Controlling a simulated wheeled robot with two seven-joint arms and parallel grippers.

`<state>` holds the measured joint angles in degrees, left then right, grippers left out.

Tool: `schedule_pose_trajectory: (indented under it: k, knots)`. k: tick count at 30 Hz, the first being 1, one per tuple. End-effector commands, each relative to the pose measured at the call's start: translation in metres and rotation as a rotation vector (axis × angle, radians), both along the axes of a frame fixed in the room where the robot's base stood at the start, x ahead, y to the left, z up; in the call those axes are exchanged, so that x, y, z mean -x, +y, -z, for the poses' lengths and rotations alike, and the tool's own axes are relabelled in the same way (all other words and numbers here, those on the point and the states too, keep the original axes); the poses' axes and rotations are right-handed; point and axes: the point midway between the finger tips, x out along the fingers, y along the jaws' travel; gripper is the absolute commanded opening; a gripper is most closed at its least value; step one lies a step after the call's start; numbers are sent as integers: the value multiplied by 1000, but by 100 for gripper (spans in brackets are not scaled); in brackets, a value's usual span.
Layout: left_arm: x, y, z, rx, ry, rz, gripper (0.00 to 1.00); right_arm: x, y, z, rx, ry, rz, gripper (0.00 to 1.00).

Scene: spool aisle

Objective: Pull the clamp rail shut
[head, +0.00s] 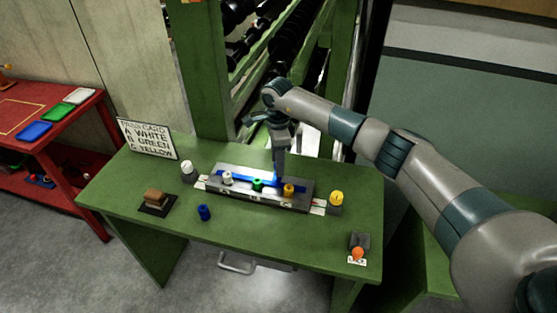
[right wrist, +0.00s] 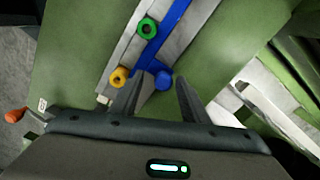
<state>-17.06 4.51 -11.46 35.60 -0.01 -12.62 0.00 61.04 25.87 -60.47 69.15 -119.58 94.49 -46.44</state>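The clamp rail (head: 240,182) is a blue bar along the grey fixture (head: 262,200) on the green table; it also shows in the right wrist view (right wrist: 171,18). A blue round knob (right wrist: 163,79) joins it by a short arm. White (head: 227,177), green (head: 257,184) and yellow (head: 289,190) spools stand in a row in the fixture beside the rail. My right gripper (head: 279,178) points down at the rail's back side. In the right wrist view its fingers (right wrist: 161,97) are apart, with the knob showing between their tips; contact is not visible. My left gripper is out of view.
A card (head: 147,139) lists A white, B green, C yellow. A blue spool (head: 204,213), a brown block (head: 155,197), a yellow-topped piece (head: 336,198) and an orange knob (head: 358,253) stand around the fixture. A green rack (head: 208,70) rises behind the table.

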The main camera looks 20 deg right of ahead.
Motion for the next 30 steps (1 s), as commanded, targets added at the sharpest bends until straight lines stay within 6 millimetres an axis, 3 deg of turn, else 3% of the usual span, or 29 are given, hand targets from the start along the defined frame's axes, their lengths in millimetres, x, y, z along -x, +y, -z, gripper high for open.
schedule_pose_trajectory:
  k: [8,14,20,30]
  knots:
    - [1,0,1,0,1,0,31,-1,-1,-3,0,-3,2,42]
    - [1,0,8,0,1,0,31,-2,-2,-16,2,-5,1,42]
    - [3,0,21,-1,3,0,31,-2,-1,-46,1,-7,1,42]
    - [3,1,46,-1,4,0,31,-1,0,-115,2,-7,1,42]
